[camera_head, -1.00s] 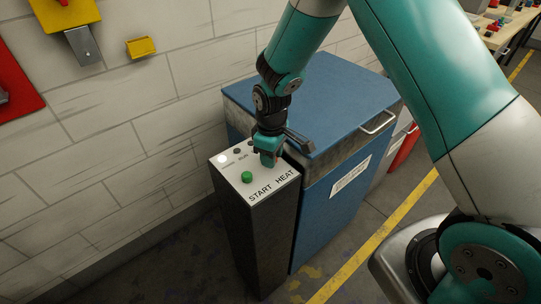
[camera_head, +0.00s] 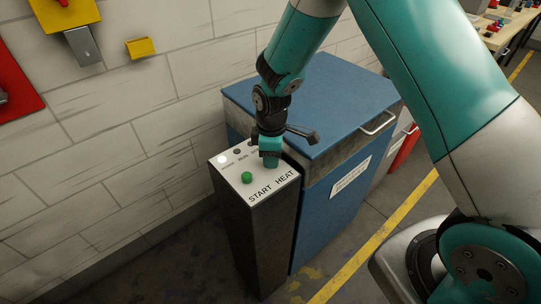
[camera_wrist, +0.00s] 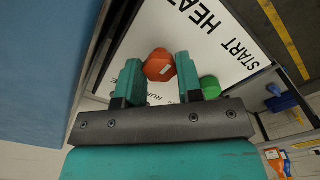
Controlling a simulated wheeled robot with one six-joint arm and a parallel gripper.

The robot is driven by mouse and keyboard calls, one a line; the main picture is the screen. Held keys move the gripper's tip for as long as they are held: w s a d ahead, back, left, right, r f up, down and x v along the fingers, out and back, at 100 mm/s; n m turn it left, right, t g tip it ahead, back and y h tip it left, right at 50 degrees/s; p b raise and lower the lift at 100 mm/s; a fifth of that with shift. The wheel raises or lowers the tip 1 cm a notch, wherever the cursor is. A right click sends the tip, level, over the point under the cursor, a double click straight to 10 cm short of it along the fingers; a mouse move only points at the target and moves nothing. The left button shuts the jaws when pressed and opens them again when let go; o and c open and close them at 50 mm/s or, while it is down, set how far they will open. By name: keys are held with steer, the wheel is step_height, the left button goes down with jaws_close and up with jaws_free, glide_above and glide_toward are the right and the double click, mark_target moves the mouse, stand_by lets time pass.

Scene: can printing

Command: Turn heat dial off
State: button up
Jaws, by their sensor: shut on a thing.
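The heat dial (camera_wrist: 158,63) is an orange-red knob beside the word HEAT in the wrist view. My gripper (camera_wrist: 160,76) is shut on it, one teal finger on each side. In the head view my gripper (camera_head: 270,159) points down onto the panel top and hides the dial. The white panel (camera_head: 230,173) tops a dark pedestal (camera_head: 267,239) and reads START and HEAT. A green start button (camera_head: 247,178) is in front of my gripper; it also shows in the wrist view (camera_wrist: 209,87), close beside the right finger. The dial's exact setting cannot be told.
A blue machine (camera_head: 318,108) with a lid and metal handle (camera_head: 378,123) stands right beside the pedestal. A white lamp (camera_head: 222,159) and small dark lamps sit at the panel's back. A brick wall (camera_head: 110,150) is at left; open floor lies in front.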

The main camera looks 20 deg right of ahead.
steer(key=shift+a, duration=0.15)
steer(key=o, duration=0.9)
steer(key=shift+r, duration=0.1)
step_height(320, 180, up, 17)
steer(key=shift+r+b, duration=0.15)
steer(key=shift+b, duration=0.65)
